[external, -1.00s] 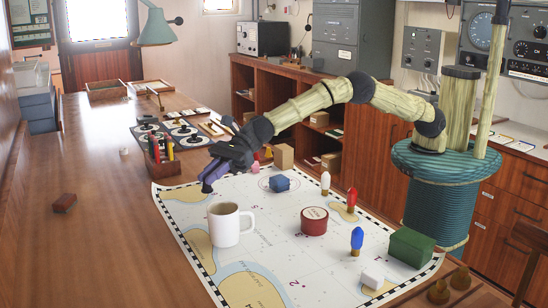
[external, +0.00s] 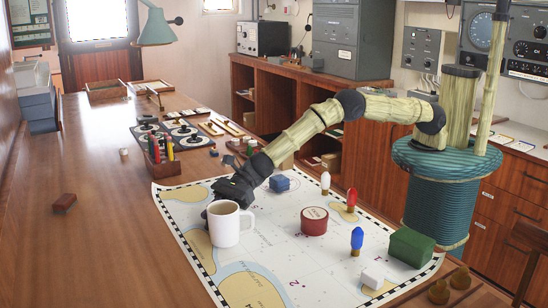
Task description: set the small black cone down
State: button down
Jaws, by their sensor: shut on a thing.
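My gripper (external: 208,209) is dark and points down and to the left, low over the left part of the chart (external: 270,262). It is shut, just behind and left of the white mug (external: 230,224), which hides part of its fingertips. The small black cone cannot be told apart from the dark fingers; what is between them is hidden. I cannot tell whether it touches the chart.
On the chart are a blue block (external: 279,183), a dark red round tin (external: 314,221), a green box (external: 410,247), a white block (external: 373,278) and small bulbs. A pencil holder (external: 162,158) stands behind. The left tabletop is mostly clear.

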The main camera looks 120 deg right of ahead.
jog(key=shift+f, duration=0.2)
jog(key=shift+f, duration=0.2)
jog(key=c, duration=1.7)
grip_release()
jog(key=shift+r, duration=0.15)
jog(key=shift+r, duration=0.1)
jog(key=shift+s+d, duration=0.15)
jog(key=shift+s, duration=0.3)
jog(key=b+v, duration=0.3)
jog(key=v, duration=0.8)
jog(key=shift+r, duration=0.1)
